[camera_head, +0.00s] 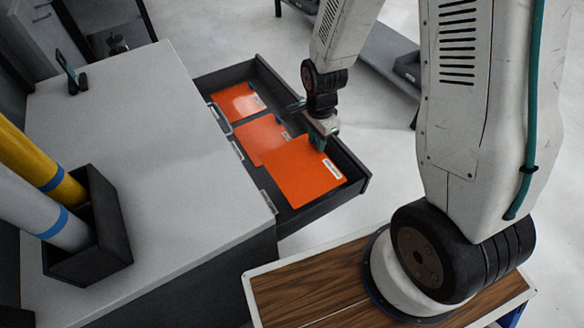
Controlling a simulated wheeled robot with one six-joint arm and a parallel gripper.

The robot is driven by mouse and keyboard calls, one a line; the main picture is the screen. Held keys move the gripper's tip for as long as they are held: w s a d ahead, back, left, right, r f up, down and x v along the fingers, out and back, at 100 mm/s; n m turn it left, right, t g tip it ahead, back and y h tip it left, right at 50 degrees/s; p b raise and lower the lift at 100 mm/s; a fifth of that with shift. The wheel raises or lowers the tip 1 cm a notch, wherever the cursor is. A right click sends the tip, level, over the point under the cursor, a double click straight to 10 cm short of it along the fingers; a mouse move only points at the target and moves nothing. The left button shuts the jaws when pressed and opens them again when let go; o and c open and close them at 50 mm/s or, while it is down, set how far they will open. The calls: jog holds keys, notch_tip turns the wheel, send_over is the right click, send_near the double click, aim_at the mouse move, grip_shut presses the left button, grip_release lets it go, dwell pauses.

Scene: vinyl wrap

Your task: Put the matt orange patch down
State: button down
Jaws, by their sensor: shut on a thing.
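Three orange patches with white labels show at the open dark drawer (360,182). The nearest orange patch (297,175) is at the drawer's near end, and I take it as the matt orange one. My gripper (318,143) is shut on its upper right edge, near its label. The patch looks flat and level, overlapping the middle patch in the picture. I cannot tell whether it touches the drawer floor or hangs just above it. The middle orange patch (259,136) and the far orange patch (235,101) lie in the drawer. The fingertips are partly hidden by the gripper body.
The drawer juts from a grey-topped cabinet (150,140), beside metal fittings along its edge. A black box (95,240) holds yellow and white rolls at left. A small dark tool (72,75) stands at the back left. Open floor lies right of the drawer.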

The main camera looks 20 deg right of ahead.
jog(key=shift+w+f, duration=0.25)
jog(key=shift+w, duration=0.05)
notch_tip(320, 180, down, 5)
jog(key=shift+w, duration=0.15)
jog(key=shift+f, duration=2.25)
jog(key=c, duration=1.2)
grip_release()
jog(key=shift+f, duration=0.15)
jog(key=shift+o, duration=0.2)
